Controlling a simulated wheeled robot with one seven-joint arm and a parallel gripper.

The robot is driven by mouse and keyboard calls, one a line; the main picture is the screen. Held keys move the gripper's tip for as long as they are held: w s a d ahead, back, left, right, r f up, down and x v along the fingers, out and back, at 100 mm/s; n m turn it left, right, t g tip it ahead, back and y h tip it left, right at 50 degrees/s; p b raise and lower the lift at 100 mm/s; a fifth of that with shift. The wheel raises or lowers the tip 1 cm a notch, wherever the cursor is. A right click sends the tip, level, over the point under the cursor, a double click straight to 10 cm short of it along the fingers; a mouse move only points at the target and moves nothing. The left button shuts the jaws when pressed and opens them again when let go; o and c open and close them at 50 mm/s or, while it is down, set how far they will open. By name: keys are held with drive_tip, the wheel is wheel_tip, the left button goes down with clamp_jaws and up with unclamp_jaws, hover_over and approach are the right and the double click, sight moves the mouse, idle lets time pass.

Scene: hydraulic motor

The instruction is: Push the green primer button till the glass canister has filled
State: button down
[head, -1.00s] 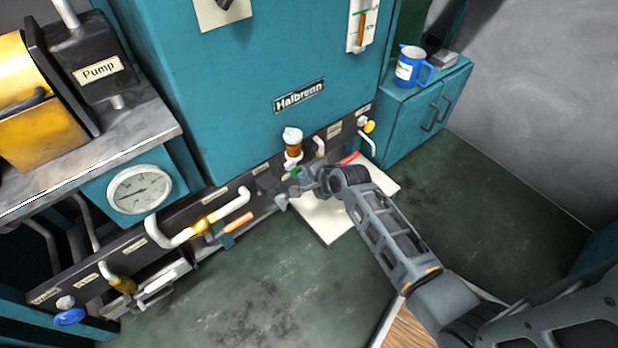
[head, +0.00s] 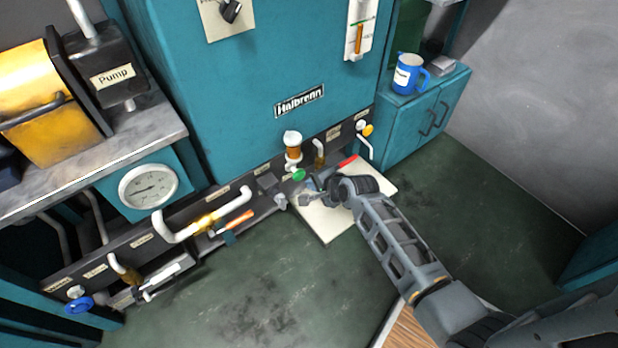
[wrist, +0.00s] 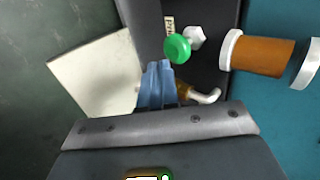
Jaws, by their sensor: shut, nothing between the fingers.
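The green primer button (head: 298,175) sticks out low on the front of the teal machine, and its round face also shows in the wrist view (wrist: 177,48). The glass canister (head: 293,152) stands just above it, with amber fluid between white ends; it is at right in the wrist view (wrist: 262,55). I cannot tell the exact fluid level. My gripper (head: 308,192) is shut and empty, just below and in front of the button. In the wrist view its blue fingertips (wrist: 158,66) are close together beside the button, with a small gap showing.
A white board (head: 328,220) lies on the floor under my gripper. A bent pipe with a yellow fitting (head: 205,222) is to the left, and a pipe with a yellow knob (head: 367,130) to the right. A blue jug (head: 408,75) stands on a teal cabinet. Open floor lies in front.

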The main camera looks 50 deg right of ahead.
drive_tip(key=p+v, duration=0.3)
drive_tip(key=v, duration=0.5)
drive_tip(key=shift+s+a, duration=0.1)
drive_tip(key=shift+s, duration=0.1)
